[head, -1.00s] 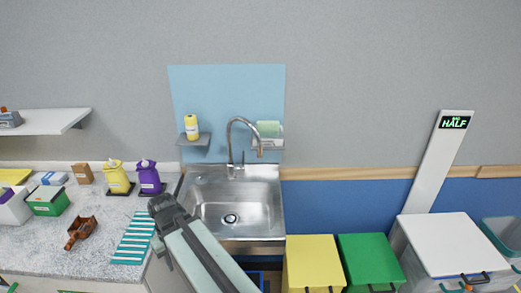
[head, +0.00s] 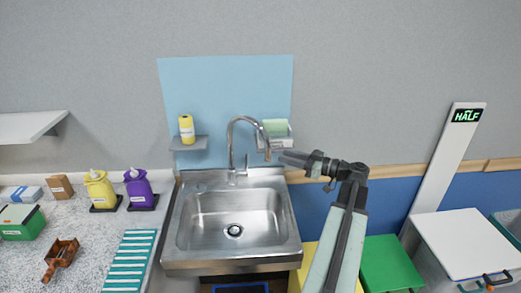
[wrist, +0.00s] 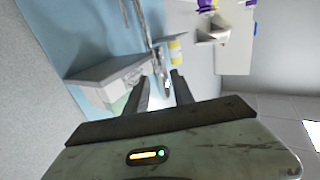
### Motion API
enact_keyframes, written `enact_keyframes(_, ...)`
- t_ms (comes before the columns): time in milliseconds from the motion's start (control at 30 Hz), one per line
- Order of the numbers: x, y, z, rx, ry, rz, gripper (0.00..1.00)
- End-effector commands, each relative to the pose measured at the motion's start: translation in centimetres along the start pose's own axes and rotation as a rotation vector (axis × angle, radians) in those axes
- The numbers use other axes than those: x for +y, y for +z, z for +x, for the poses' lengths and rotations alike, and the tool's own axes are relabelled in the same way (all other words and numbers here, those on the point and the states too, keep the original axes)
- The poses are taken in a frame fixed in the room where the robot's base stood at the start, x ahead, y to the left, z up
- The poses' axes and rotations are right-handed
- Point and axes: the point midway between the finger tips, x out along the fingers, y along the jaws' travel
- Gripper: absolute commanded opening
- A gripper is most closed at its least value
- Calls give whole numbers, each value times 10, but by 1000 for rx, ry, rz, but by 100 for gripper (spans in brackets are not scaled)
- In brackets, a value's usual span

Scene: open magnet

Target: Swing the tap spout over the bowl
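The chrome tap (head: 231,150) stands at the back of the steel sink. Its gooseneck spout (head: 266,146) arches to the right, with its tip in front of the lower part of the wall shelf. The sink bowl (head: 210,222) lies below, empty, with a dark drain. My gripper (head: 283,158) comes from the right, its tip close beside the spout's end; contact cannot be told. In the wrist view my gripper (wrist: 162,90) has its two fingers apart, with grey metal of the spout (wrist: 160,66) showing beyond and between them.
A small wall shelf (head: 283,142) with a green sponge-like block is close behind the spout. Another shelf (head: 188,143) holds a yellow bottle at left. Yellow and purple bottles (head: 138,185) stand on the counter. A green bin (head: 391,262) and white-topped bin (head: 465,245) stand right.

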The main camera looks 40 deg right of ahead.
Motion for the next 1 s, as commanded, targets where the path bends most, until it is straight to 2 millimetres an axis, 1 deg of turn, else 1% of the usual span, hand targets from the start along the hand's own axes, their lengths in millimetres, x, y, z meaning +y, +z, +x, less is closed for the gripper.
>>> enact_keyframes(167, 0, -1, 0, 2, 1, -2, 30)
enact_keyframes(267, 0, 0, 8, 1, 1, -1, 30)
enact_keyframes(533, 0, 0, 56, 0, 1, 0, 30)
enact_keyframes(600, 1, 0, 66, 0, 2, 1, 30)
enact_keyframes(700, 1, 0, 74, 0, 3, 1, 30)
enact_keyframes(967, 1, 0, 76, 0, 4, 1, 30)
enact_keyframes(1000, 1, 0, 76, 0, 4, 1, 24)
